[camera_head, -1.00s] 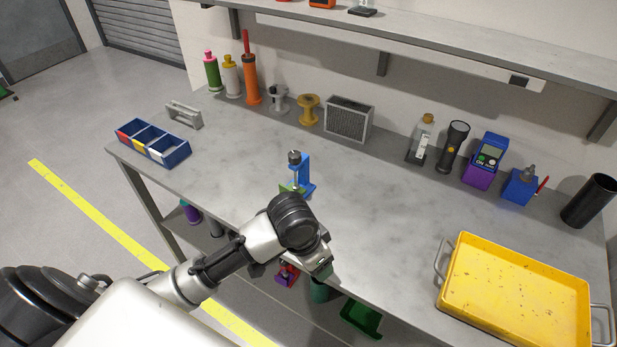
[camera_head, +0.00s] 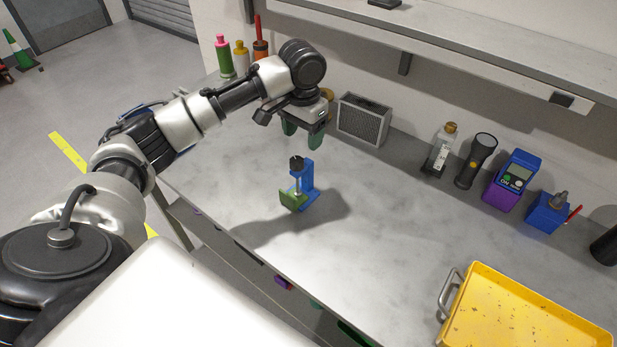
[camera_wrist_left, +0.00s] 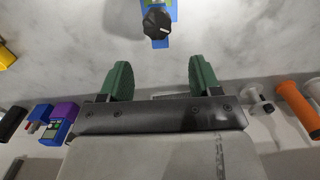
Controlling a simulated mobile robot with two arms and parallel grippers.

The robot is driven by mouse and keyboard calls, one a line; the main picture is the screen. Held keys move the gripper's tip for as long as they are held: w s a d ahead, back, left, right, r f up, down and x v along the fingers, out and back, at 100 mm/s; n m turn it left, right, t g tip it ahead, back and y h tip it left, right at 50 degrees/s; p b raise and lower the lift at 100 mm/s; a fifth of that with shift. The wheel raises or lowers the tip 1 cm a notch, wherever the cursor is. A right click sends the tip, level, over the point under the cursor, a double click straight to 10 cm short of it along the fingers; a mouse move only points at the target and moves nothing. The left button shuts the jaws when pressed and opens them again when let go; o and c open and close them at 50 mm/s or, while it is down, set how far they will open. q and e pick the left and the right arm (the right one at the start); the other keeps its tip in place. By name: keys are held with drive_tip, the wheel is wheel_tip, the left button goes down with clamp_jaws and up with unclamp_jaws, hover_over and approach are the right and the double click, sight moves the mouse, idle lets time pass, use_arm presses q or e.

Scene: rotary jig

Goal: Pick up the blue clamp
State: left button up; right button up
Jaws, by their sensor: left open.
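The blue clamp (camera_head: 308,183) stands upright on the grey workbench (camera_head: 380,230), with a black knob on top and a green piece (camera_head: 292,200) at its lower left. My left gripper (camera_head: 303,138) is open and empty, with green fingers pointing down, above and behind the clamp in the head view. In the left wrist view the clamp's black knob (camera_wrist_left: 157,22) shows at the top edge, beyond the open fingertips (camera_wrist_left: 160,72). The rest of the clamp is mostly cut off there. My right gripper is not in view.
A grey vented box (camera_head: 362,120) stands behind the gripper. A bottle (camera_head: 440,150), flashlight (camera_head: 476,160) and blue-purple meter (camera_head: 512,180) line the back. A yellow tray (camera_head: 520,315) lies at the front right. The bench around the clamp is clear.

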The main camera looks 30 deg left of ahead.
sight(303, 163)
use_arm(q)
drive_tip(key=f, duration=0.4)
drive_tip(key=shift+s, duration=0.35)
drive_tip(key=f+p, duration=0.1)
drive_tip(key=f, duration=0.4)
drive_tip(key=shift+w+f+p, duration=0.1)
drive_tip(key=shift+w+p, duration=0.1)
drive_tip(key=shift+p, duration=0.1)
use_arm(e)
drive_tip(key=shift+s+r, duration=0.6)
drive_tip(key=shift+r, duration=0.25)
use_arm(q)
drive_tip(key=shift+c, duration=0.3)
clamp_jaws()
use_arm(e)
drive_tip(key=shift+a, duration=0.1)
